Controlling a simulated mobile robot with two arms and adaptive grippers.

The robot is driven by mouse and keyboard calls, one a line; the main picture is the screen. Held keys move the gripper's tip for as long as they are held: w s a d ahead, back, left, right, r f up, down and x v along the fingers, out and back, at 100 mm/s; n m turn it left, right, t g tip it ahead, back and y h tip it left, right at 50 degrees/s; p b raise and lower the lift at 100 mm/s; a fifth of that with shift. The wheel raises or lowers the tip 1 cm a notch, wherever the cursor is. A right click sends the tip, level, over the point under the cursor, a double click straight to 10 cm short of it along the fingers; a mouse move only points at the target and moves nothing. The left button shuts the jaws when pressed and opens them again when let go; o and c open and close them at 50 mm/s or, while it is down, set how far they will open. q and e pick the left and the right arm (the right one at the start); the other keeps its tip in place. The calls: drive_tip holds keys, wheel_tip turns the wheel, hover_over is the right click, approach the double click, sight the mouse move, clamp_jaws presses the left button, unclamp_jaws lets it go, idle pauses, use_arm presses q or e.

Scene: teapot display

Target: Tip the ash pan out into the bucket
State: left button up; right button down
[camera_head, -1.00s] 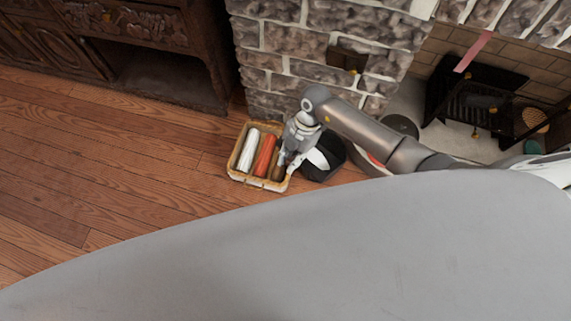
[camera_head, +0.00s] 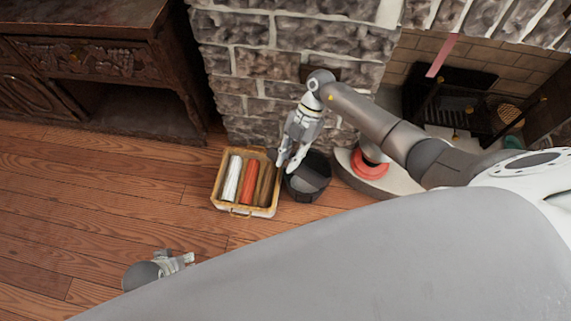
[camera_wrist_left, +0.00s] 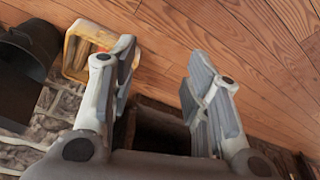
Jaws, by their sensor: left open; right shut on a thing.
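The dark bucket (camera_head: 308,190) stands on the wood floor beside the basket, against the stone wall. It also shows at the left of the left wrist view (camera_wrist_left: 38,45). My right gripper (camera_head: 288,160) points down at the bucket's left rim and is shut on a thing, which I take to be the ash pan. The pan is hard to make out; a grey surface shows in the bucket's mouth, and I cannot tell whether it is the pan. My left gripper (camera_head: 190,260) is open and empty above the floor at lower left; its spread fingers fill the left wrist view (camera_wrist_left: 158,85).
A yellow-rimmed basket (camera_head: 228,207) with white, red and brown rolls stands left of the bucket. A red ring (camera_head: 370,165) lies on the hearth at right. A black grate (camera_head: 460,100) sits in the fireplace. A carved cabinet (camera_head: 90,65) stands at back left. Floor at left is clear.

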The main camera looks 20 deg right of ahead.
drive_tip(key=shift+w+d+r+b, duration=0.15)
drive_tip(key=shift+w+d+b, duration=0.2)
drive_tip(key=shift+d, duration=0.1)
drive_tip(key=shift+w+d+r+y+b, duration=0.3)
drive_tip(key=shift+w+d+b, duration=0.15)
drive_tip(key=shift+d, duration=0.15)
drive_tip(key=shift+w+d+r+g+b, duration=0.1)
drive_tip(key=shift+w+d+g+b, duration=0.3)
drive_tip(key=shift+d+b, duration=0.25)
use_arm(q)
drive_tip(key=w+v, duration=0.1)
drive_tip(key=v, duration=0.9)
drive_tip(key=shift+a+r+t+b, duration=0.2)
drive_tip(key=shift+t+b, duration=0.1)
drive_tip(key=shift+b, duration=0.15)
use_arm(e)
drive_tip(key=shift+w+d+r+y, duration=0.25)
drive_tip(key=shift+d+r+y, duration=0.15)
drive_tip(key=shift+d, duration=0.05)
use_arm(q)
drive_tip(key=shift+d, duration=0.1)
